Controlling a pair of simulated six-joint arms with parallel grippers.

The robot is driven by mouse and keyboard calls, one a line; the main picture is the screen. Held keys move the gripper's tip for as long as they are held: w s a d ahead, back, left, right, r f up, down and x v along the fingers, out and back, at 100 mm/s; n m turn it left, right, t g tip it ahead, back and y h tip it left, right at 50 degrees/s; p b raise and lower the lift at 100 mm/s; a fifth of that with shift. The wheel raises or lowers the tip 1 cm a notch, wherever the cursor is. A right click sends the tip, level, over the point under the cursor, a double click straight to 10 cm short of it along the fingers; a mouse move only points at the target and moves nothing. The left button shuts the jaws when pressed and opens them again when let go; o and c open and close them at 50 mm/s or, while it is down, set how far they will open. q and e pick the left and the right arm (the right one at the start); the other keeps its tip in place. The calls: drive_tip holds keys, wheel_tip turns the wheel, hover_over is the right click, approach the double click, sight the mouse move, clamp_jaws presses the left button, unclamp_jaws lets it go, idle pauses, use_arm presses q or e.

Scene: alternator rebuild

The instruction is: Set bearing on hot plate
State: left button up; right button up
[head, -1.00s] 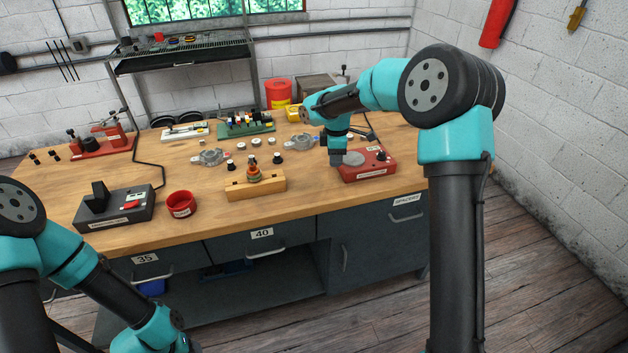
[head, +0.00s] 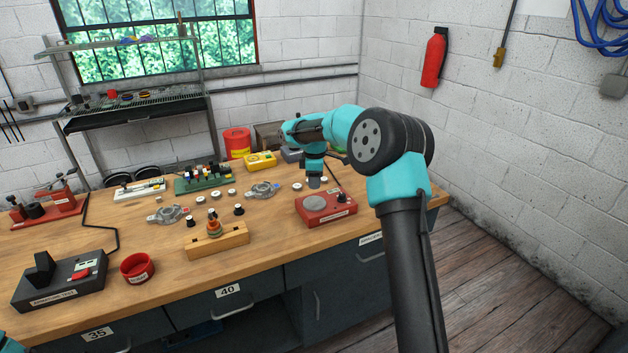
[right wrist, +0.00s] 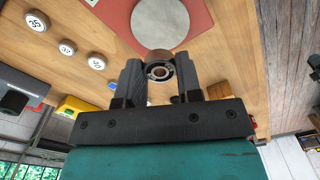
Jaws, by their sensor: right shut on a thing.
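The hot plate (head: 325,212) is a red box with a round grey heating disc (head: 316,202) on top, at the right of the bench. My right gripper (head: 315,183) points down just behind the disc in the head view. In the right wrist view the gripper (right wrist: 159,75) is shut on a small ring-shaped bearing (right wrist: 159,70), its dark hole facing the camera. The hot plate (right wrist: 204,20) and its disc (right wrist: 160,18) lie beyond the bearing there; the bearing looks apart from the disc. The bearing is not discernible in the head view. My left gripper is out of frame.
A wooden block (head: 218,240) with a stacked part stands left of the hot plate. A red cup (head: 137,268) and dark tester (head: 58,285) are further left. Silver housings (head: 262,190), a yellow box (head: 260,161) and a red-yellow can (head: 237,142) are behind.

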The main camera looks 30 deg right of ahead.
sight(315, 203)
drive_tip(key=shift+f, duration=2.35)
drive_tip(key=shift+f, duration=1.1)
idle(0.6)
drive_tip(key=o, duration=1)
drive_tip(key=shift+r, duration=4)
